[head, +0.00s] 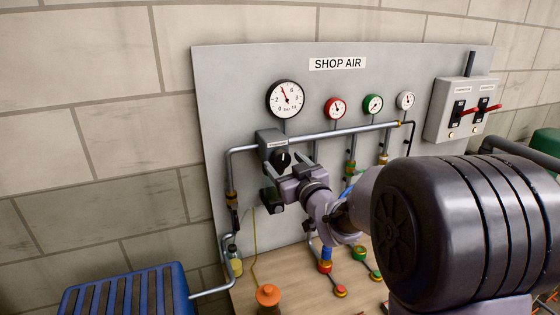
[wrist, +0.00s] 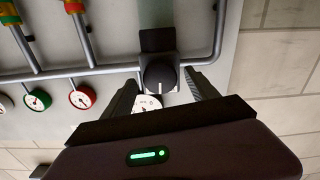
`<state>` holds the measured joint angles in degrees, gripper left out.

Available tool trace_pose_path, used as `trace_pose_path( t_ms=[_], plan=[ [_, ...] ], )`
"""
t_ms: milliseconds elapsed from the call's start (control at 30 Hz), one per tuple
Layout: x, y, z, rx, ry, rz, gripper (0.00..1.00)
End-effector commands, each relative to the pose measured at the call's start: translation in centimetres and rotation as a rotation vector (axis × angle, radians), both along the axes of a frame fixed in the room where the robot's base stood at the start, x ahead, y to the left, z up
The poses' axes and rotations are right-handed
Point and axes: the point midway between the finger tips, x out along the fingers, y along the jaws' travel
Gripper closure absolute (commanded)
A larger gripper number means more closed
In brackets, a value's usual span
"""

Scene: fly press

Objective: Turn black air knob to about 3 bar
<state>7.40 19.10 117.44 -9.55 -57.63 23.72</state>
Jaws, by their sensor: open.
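The black air knob (head: 282,158) sits on the front of a grey regulator block (head: 268,137) on the SHOP AIR panel. In the wrist view the knob (wrist: 160,76) shows with a pale pointer line, between and beyond my fingers. My gripper (wrist: 162,92) is open, one finger to each side of the knob, and appears not to touch it. In the head view my gripper (head: 284,180) is just below and in front of the knob. The large white bar gauge (head: 286,98) is above the regulator; its needle points up and slightly left, between 2 and 6.
Small red (head: 336,108), green (head: 373,104) and white (head: 405,100) gauges are right of the large one. A grey pipe (head: 335,133) runs along the panel. A switch box (head: 466,108) with red levers is at right. A blue slatted object (head: 128,292) stands lower left.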

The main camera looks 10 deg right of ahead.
Motion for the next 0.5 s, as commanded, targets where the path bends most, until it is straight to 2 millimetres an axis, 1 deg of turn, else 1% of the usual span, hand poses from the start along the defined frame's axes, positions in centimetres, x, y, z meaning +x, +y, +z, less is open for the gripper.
trace_pose_path(
  t_ms=[33, 133, 400, 467, 500],
  plan=[
    [0.54, 0.14, -0.02, 0.000, 0.001, 0.001, 0.32],
    [1.18, 0.28, 0.02, 0.000, 0.000, 0.000, 0.32],
    [1.34, 0.30, -0.01, 0.000, 0.000, 0.000, 0.32],
    [1.33, 0.29, -0.01, 0.000, 0.000, 0.000, 0.44],
    [1.33, 0.29, -0.01, 0.000, 0.000, 0.000, 0.52]
  ],
)
